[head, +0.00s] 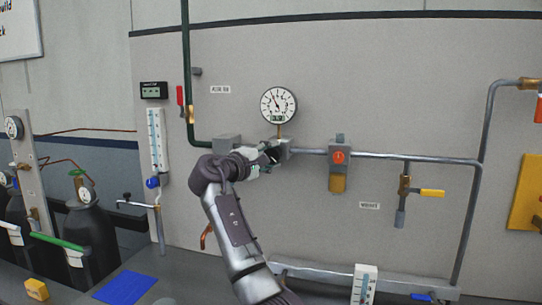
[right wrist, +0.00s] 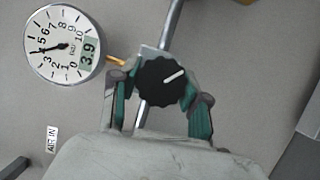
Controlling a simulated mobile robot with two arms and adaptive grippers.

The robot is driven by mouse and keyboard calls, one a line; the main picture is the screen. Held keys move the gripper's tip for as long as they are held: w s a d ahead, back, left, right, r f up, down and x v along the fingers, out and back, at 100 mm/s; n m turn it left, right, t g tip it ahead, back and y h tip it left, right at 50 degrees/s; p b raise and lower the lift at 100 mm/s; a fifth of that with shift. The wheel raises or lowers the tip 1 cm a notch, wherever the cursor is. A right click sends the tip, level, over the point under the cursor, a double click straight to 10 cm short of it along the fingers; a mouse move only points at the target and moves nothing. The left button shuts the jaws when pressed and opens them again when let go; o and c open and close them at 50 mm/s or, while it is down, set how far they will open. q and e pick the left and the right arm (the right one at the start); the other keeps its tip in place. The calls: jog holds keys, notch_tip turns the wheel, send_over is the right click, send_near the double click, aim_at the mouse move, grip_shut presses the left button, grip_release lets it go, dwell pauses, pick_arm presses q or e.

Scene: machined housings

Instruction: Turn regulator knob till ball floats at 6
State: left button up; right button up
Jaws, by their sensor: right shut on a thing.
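The regulator knob (right wrist: 162,80) is black and ribbed with a white pointer line, on a grey block on the pipe. My right gripper (right wrist: 160,97) has its green-padded fingers on both sides of the knob and is shut on it. In the head view this gripper (head: 270,154) hides most of the knob. The round gauge (head: 278,105) stands above the regulator; its display reads 3.9 in the right wrist view (right wrist: 64,45). A clear flow tube (head: 157,138) with a scale hangs on the panel at left; its ball is too small to make out. My left gripper is not in view.
A red-handled valve (head: 180,96) is at left. A second scaled tube (head: 364,285) and a blue mat (head: 126,288) are low in front. Gas bottles (head: 90,230) stand at far left.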

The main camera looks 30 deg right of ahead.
jog(key=shift+m+y, duration=0.4)
jog(key=shift+m, duration=0.4)
jog(key=shift+f, duration=0.1)
jog(key=o, duration=1.1)
jog(key=shift+o, duration=0.2)
jog(key=shift+a, duration=0.1)
jog(key=v, duration=1.2)
